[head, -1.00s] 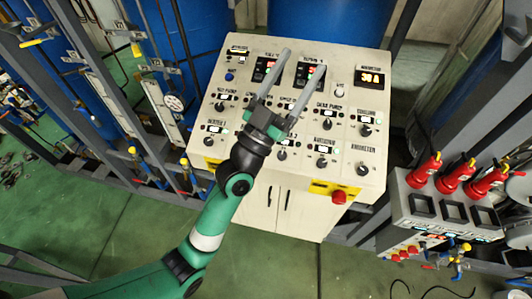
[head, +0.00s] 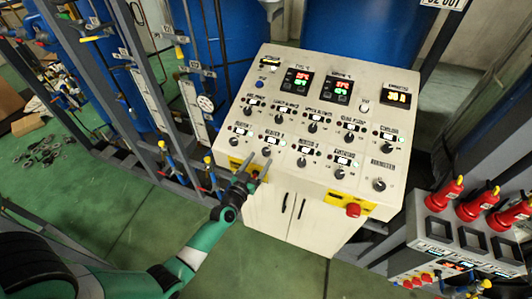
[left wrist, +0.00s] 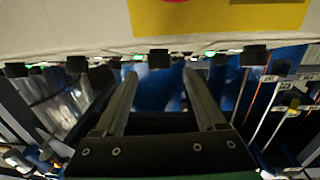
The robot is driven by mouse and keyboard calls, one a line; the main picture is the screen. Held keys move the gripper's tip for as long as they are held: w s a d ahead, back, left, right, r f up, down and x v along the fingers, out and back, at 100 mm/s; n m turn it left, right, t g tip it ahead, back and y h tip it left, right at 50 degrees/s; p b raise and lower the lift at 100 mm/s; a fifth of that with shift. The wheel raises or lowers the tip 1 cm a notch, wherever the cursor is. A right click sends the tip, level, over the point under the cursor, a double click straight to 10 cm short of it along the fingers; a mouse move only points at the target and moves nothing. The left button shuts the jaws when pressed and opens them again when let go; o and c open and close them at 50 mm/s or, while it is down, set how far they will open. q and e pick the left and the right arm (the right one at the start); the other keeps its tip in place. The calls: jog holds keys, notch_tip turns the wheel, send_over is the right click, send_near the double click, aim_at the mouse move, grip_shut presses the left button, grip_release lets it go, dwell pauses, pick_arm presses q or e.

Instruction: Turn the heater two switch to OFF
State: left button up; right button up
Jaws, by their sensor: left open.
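The heater two switch (head: 266,152) is a small black knob on the lowest row of the cream control panel (head: 385,160), second from the left, below its small white display. My left gripper (head: 255,164) is at the panel's front edge, just below this knob, with its fingers pointing up the panel. In the left wrist view my gripper's two fingers (left wrist: 159,82) are spread with nothing between them. A dark knob (left wrist: 159,58) shows beyond and between the tips, apart from them; I cannot tell for sure which it is. My right gripper is not in view.
The heater one knob (head: 233,141) is close on the left and the heater three knob (head: 301,162) on the right. A red emergency button (head: 353,210) sits on the panel's front. Red plugs (head: 443,195) stand at the right. Pipes and blue tanks are behind.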

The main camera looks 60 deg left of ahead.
aim_at(265, 153)
pick_arm(q)
jog(key=b+x, duration=0.1)
jog(key=x, duration=0.4)
jog(key=shift+w+a, duration=0.15)
jog(key=shift+w, duration=0.05)
grip_shut()
